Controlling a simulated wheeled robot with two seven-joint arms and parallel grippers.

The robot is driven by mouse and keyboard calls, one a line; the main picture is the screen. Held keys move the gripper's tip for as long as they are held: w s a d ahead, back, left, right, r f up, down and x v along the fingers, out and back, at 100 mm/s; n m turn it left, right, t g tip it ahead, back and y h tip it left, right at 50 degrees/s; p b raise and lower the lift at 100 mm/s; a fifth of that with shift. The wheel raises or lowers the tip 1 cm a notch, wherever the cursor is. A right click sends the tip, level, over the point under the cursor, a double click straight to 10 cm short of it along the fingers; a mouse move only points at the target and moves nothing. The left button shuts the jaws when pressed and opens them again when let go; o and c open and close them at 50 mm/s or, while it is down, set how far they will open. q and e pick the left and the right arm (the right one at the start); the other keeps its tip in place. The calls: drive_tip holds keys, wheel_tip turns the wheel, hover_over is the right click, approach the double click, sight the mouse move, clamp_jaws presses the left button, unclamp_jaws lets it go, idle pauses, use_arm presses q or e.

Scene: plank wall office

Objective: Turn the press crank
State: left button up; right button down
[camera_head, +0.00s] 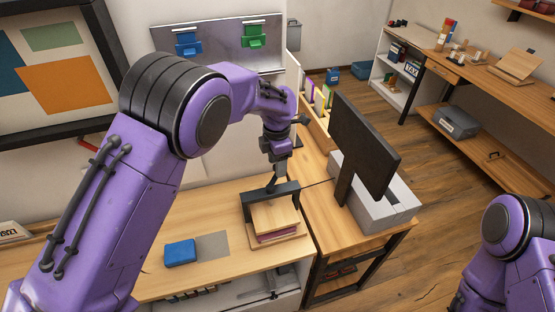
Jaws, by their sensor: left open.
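The press (273,217) stands on the wooden desk near its right end. It has a dark top bar, a pale wooden plate and a wooden base with something purple-red between them. The crank (271,184) appears as a thin dark piece above the top bar, partly hidden by my gripper. My left gripper (280,171) points down over the press, right at the crank. It is open; I cannot tell whether it touches the crank. My right arm shows at the lower right, but its gripper is out of view.
A blue box (180,253) and a grey mat (213,245) lie left of the press. A dark monitor (364,148) and a light grey block (375,212) stand close on the right. Bare desk shows at the left.

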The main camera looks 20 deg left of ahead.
use_arm(q)
drive_tip(key=shift+w+f, duration=0.25)
drive_tip(key=shift+w, duration=0.05)
drive_tip(key=shift+s+r, duration=0.2)
drive_tip(key=shift+s, duration=0.05)
drive_tip(key=shift+c, duration=0.9)
drive_tip(key=shift+s+r, duration=0.15)
drive_tip(key=shift+s, duration=0.1)
drive_tip(key=c, duration=0.5)
clamp_jaws()
drive_tip(key=shift+d, duration=0.1)
